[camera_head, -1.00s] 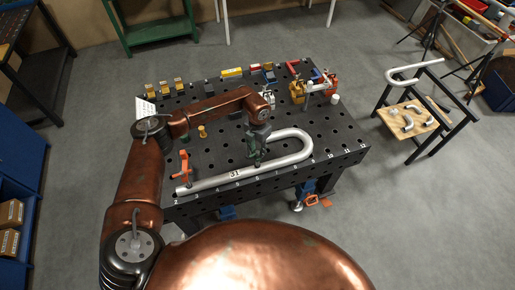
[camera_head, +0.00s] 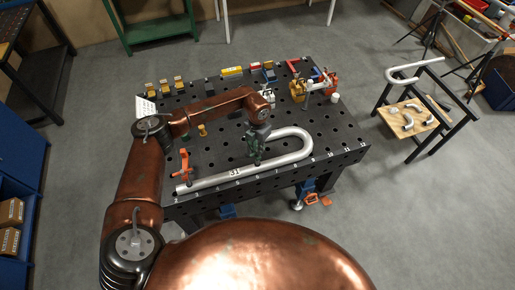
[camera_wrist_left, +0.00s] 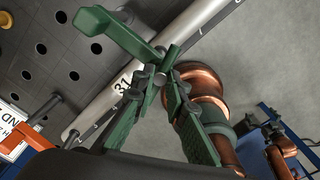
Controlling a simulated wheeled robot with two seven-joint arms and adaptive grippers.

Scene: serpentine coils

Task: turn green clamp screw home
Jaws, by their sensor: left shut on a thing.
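The green clamp (camera_wrist_left: 115,30) shows in the left wrist view as a green arm reaching over the grey tube (camera_wrist_left: 170,45). Its screw handle is a thin green piece (camera_wrist_left: 169,60) between the fingertips. My left gripper (camera_wrist_left: 161,85) is shut on this handle; its dark green fingers partly hide it. In the head view my left gripper (camera_head: 256,150) is at the tube's straight run, near the bend, and the clamp cannot be told apart from it. The U-shaped tube (camera_head: 210,181), marked with a number, lies along the table's front. My right gripper is not in view.
An orange clamp (camera_head: 184,163) stands at the tube's left end. The black perforated table (camera_head: 335,135) carries yellow blocks (camera_head: 163,88) and fixtures at the back. A side stand (camera_head: 408,118) with bent tubes is at the right. Grey floor is open around the table.

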